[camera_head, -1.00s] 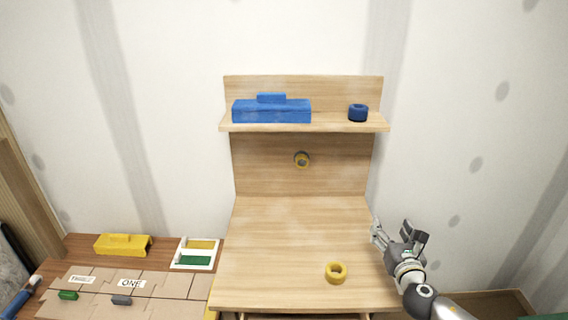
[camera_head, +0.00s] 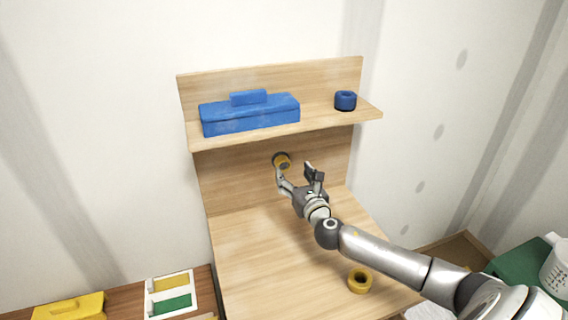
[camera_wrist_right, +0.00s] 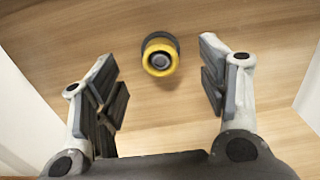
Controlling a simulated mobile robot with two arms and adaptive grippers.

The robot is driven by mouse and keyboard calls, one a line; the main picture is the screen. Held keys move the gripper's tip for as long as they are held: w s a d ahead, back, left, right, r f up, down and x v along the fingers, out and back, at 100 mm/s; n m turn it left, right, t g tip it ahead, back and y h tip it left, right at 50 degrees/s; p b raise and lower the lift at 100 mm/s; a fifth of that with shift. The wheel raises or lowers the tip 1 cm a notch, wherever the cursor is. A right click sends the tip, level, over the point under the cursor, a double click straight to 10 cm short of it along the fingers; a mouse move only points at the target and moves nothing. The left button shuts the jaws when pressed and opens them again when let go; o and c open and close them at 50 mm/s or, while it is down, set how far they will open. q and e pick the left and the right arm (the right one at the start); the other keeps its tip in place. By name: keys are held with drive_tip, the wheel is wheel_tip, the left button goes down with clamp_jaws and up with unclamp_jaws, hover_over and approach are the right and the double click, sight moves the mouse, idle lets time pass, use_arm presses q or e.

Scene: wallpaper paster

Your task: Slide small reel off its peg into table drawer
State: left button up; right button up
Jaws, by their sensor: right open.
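The small reel (camera_head: 282,160), yellow with a dark ring behind it, sits on its peg on the upright wooden back panel below the shelf. In the right wrist view the reel (camera_wrist_right: 160,56) lies ahead, between the lines of the two fingers and apart from them. My right gripper (camera_head: 296,174) is open and empty, just in front of and below the reel; its fingers also show in the right wrist view (camera_wrist_right: 166,82). The wooden table (camera_head: 270,260) extends below the panel. The drawer is not visible now. My left gripper is not in view.
A larger yellow ring (camera_head: 360,281) lies on the tabletop beneath my right arm. A blue toolbox (camera_head: 250,114) and a blue roll (camera_head: 345,100) stand on the shelf (camera_head: 330,119) above. A yellow box (camera_head: 70,307) and a white tray (camera_head: 150,296) are at lower left.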

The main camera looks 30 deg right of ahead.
sight(284, 162)
drive_tip(key=x, duration=0.5)
drive_tip(key=shift+w+a, duration=0.1)
drive_tip(key=shift+w, duration=1.05)
drive_tip(key=shift+w+d, duration=0.25)
drive_tip(key=shift+w, duration=0.1)
drive_tip(key=c, duration=0.9)
drive_tip(key=o, duration=0.3)
drive_tip(key=c, duration=0.6)
drive_tip(key=shift+p+v, duration=0.55)
drive_tip(key=shift+v, duration=0.7)
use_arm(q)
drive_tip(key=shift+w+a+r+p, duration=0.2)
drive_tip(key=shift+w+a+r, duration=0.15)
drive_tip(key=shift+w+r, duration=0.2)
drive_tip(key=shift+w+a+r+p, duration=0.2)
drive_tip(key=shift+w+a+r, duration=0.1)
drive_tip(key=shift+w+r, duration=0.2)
use_arm(e)
drive_tip(key=shift+v, duration=1.2)
